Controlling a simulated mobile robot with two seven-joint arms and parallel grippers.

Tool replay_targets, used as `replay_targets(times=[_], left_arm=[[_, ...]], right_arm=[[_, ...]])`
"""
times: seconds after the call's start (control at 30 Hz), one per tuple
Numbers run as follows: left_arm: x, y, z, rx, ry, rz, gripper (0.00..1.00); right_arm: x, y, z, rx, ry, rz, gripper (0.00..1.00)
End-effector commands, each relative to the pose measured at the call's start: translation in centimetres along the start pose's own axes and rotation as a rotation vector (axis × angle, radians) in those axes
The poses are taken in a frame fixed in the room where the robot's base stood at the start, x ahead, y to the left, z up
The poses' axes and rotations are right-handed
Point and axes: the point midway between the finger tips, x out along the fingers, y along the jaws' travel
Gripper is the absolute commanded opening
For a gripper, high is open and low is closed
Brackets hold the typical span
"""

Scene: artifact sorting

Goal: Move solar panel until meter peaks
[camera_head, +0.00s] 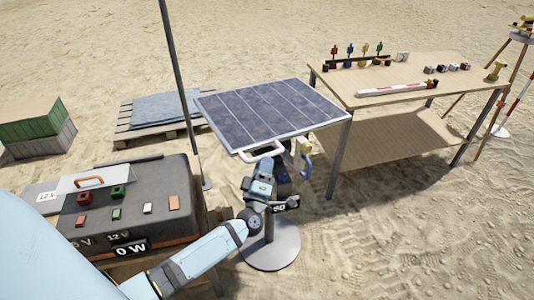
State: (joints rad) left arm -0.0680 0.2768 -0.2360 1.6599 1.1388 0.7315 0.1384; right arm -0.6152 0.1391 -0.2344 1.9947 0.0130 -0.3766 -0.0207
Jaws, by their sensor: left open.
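The solar panel (272,108), dark blue with a pale frame, sits tilted on a stand with a round grey base (270,246). A white handle (262,152) is on its near edge, and a blue handle (306,166) is beside it. A dark label reading "60" (287,207) shows on the stand. The meter display (131,249) on the dark case reads "0 W". My left gripper (281,160) is open just below the panel's near edge, close to the handles; its fingertips are partly hidden, so contact cannot be told. My right gripper is out of view.
The dark case (150,190) with terminals stands at left, beside a thin pole (180,80). A wooden table (420,80) with small parts stands at right, close to the panel. A pallet (155,130) and green crate (30,122) lie behind on open sand.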

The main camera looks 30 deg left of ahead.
Motion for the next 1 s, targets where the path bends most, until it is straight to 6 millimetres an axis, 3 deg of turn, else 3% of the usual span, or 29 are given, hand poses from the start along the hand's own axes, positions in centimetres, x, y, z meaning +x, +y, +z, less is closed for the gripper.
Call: replay_targets(times=[0.2, 0.6, 0.8, 1.0], left_arm=[[2.9, 0.1, 0.0, 0.001, -0.001, 0.001, 0.42], [3.5, 0.0, 0.0, 0.0, -0.001, -0.001, 0.42], [3.5, 0.0, 0.0, 0.001, -0.001, 0.0, 0.0], [3.6, 0.1, -0.1, 0.003, -0.003, -0.002, 0.0]], right_arm=[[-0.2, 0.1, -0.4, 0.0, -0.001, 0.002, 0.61], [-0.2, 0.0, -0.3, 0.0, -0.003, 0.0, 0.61], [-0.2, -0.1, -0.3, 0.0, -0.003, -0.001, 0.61], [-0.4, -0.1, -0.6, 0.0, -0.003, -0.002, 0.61]])
